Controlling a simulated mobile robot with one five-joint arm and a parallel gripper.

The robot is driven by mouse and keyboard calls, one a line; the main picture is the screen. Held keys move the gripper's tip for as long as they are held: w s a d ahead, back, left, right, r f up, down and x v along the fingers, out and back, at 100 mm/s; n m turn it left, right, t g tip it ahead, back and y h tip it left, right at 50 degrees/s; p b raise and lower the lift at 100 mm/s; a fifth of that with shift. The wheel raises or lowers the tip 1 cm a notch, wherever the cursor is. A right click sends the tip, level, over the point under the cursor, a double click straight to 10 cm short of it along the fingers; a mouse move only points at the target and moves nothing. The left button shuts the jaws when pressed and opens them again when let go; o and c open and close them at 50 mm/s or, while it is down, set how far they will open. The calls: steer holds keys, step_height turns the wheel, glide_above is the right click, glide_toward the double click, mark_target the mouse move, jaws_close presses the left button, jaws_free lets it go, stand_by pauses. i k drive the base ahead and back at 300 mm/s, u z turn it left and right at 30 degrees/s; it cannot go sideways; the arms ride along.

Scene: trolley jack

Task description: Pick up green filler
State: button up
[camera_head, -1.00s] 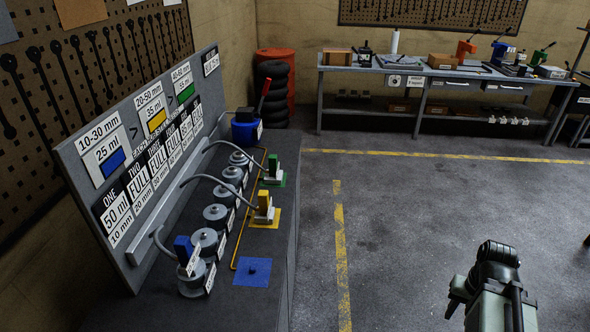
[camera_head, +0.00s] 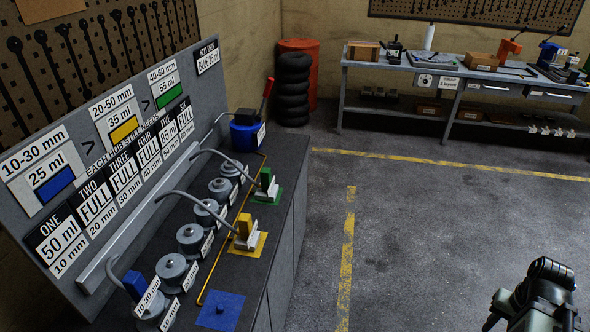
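The green filler (camera_head: 266,182) stands upright on a green square mat (camera_head: 274,195) near the back of the dark bench, with a white label at its foot. A grey hose arcs to it from the sign board side. My gripper (camera_head: 537,312) is at the bottom right, over the floor and well apart from the bench. Its fingertips are cut off or unclear, so I cannot tell if it is open or shut. The yellow filler (camera_head: 245,228) stands on a yellow mat, and the blue filler (camera_head: 135,285) is at a grey pot at the front.
Several grey lidded pots (camera_head: 190,236) line the bench beside an orange pipe (camera_head: 216,266). A blue mat (camera_head: 220,311) is empty of a filler. A blue pump (camera_head: 246,133) with a red handle stands behind. Open floor (camera_head: 420,230) lies right of the bench.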

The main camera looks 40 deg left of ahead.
mark_target(267, 191)
steer(key=u, duration=0.05)
steer(key=i, duration=2.75)
steer(key=u, duration=5.05)
steer(key=i, duration=1.05)
steer(key=z, duration=0.05)
